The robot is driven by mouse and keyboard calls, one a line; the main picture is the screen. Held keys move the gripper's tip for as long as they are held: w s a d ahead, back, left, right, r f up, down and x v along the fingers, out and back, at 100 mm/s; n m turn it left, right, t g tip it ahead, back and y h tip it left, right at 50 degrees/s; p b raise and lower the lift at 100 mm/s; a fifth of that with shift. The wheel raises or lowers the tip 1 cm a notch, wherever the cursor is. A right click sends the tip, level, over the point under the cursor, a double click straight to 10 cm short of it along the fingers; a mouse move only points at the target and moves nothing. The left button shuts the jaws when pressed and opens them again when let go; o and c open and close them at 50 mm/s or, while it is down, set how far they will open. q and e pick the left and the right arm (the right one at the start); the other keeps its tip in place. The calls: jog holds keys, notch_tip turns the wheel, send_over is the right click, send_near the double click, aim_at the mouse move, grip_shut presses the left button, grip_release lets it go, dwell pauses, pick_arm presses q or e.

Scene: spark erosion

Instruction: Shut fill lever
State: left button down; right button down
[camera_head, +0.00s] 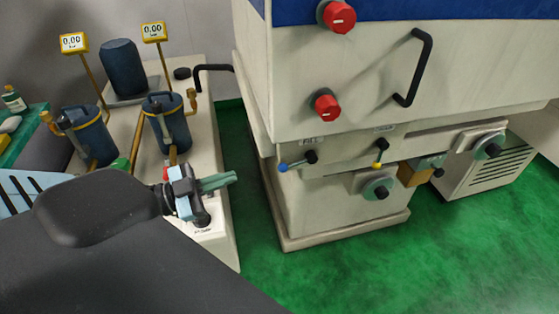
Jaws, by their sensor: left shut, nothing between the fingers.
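A lever with a blue tip (283,167) is on the front of the white machine, lying nearly level and pointing left from its black pivot. A second lever with a yellow tip (376,165) is to its right and hangs down. My right gripper is not in view.
The white machine (340,100) carries red knobs (326,105) and a black handle (422,65). A pale bench (217,150) with dark blue canisters (167,122) and yellow displays (75,42) stands at left. Round dials (378,188) project lower down. Green floor (330,275) is clear in front.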

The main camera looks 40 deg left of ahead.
aim_at(298, 163)
pick_arm(q)
jog(key=shift+r, duration=0.25)
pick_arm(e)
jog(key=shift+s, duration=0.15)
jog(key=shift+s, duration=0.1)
pick_arm(q)
jog(key=w+d+f+b, duration=0.2)
jog(key=w+d, duration=0.3)
jog(key=w, duration=0.5)
jog(key=shift+f, duration=0.3)
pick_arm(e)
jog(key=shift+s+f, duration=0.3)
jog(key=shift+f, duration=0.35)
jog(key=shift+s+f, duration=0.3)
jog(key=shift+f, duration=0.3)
pick_arm(q)
jog(key=shift+w, duration=0.1)
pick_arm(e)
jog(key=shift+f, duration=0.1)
pick_arm(q)
jog(key=shift+f+t+b, duration=0.3)
jog(key=shift+f+b, duration=0.1)
jog(key=shift+b, duration=0.1)
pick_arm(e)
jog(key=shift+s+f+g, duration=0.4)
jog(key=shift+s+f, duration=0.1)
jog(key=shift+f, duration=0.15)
